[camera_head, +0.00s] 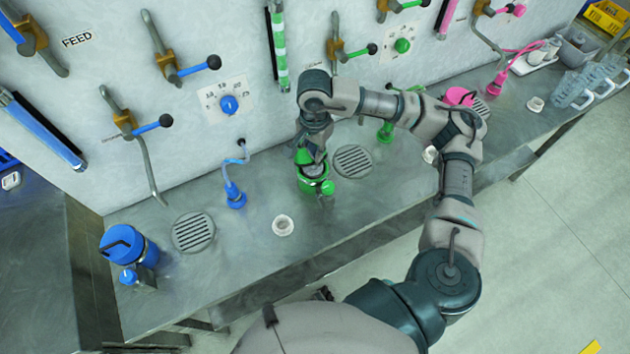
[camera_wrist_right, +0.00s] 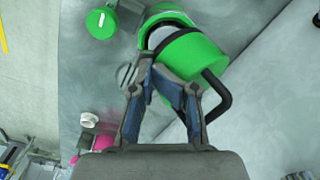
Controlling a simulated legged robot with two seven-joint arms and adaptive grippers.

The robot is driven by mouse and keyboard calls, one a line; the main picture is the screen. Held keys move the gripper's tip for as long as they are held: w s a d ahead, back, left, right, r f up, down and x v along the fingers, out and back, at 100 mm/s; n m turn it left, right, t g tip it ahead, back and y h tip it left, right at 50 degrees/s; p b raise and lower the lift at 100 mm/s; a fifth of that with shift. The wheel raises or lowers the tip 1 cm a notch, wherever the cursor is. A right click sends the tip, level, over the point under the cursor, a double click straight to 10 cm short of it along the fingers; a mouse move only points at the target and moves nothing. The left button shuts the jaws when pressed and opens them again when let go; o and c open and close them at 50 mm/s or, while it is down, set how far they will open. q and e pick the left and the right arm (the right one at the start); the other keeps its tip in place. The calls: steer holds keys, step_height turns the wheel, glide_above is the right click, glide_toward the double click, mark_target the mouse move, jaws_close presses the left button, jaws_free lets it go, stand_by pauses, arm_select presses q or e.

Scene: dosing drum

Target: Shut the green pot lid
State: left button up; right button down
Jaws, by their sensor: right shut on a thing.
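The green pot (camera_head: 316,187) stands on the metal counter below the wall. Its green lid (camera_head: 303,156) is tilted up at the pot's left side, so the pot is open; its pale inside shows. In the right wrist view the lid (camera_wrist_right: 194,56) has a black handle (camera_wrist_right: 222,97), and the pot's rim (camera_wrist_right: 168,18) shows behind it. My right gripper (camera_head: 319,158) is at the lid, above the pot. In the wrist view its fingers (camera_wrist_right: 164,84) are close together at the lid's edge and shut on it; the exact contact is partly hidden. My left gripper is not in view.
A green knob (camera_head: 328,187) sits at the pot's front. A round drain grate (camera_head: 352,161) lies to the right and a white cup (camera_head: 283,225) to the front left. A blue pot (camera_head: 125,245) with its lid on stands at the far left. Blue tap (camera_head: 235,196) is nearby.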

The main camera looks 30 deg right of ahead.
steer(key=shift+s+f, duration=0.35)
steer(key=shift+f, duration=0.25)
steer(key=shift+r, duration=0.15)
steer(key=shift+r, duration=0.25)
step_height(320, 180, up, 3)
steer(key=shift+w+d+f+p, duration=0.1)
steer(key=shift+d+p, duration=0.05)
steer(key=shift+p, duration=0.95)
steer(key=r, duration=0.1)
steer(key=s+r+p, duration=0.1)
steer(key=r, duration=0.1)
steer(key=s+r+p, duration=0.1)
steer(key=shift+s+r, duration=0.15)
steer(key=shift+r, duration=0.2)
steer(key=shift+a, duration=0.2)
steer(key=shift+f, duration=0.1)
